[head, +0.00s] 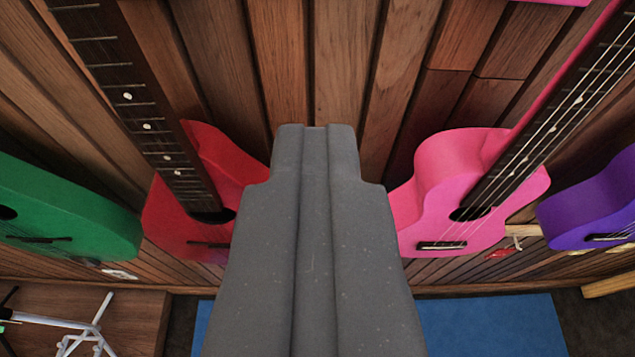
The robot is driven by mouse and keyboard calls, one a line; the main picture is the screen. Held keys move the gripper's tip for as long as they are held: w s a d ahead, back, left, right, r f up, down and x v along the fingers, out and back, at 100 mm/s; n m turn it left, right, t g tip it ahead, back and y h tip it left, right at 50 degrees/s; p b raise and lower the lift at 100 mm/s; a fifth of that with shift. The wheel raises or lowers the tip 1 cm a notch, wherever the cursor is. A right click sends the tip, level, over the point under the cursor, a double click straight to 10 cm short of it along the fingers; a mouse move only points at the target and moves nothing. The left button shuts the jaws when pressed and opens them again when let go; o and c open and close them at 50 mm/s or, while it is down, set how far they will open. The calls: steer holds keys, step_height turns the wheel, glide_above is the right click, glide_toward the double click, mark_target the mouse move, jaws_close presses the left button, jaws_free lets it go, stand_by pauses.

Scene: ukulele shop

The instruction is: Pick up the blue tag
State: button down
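I see no blue tag in the head view. A grey part of my own arm or gripper (315,140) fills the middle of the picture and points up toward the wooden wall. I cannot make out separate fingertips, an opening between them, or anything held. It hides part of the wall and floor behind it, between the red ukulele (165,222) and the pink ukulele (440,190). A small red tag-like thing (498,253) is near the lower right of the pink ukulele.
A green ukulele (85,215) is at the left and a purple one (585,208) at the right, along the slatted wall (340,60). A blue mat (490,325) lies on the floor below. A white metal stand (85,332) is at the lower left by a wooden surface (135,315).

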steer(key=shift+s+r, duration=0.1)
steer(key=shift+s, duration=0.3)
steer(key=shift+c, duration=2.2)
jaws_free()
steer(key=shift+r, duration=0.1)
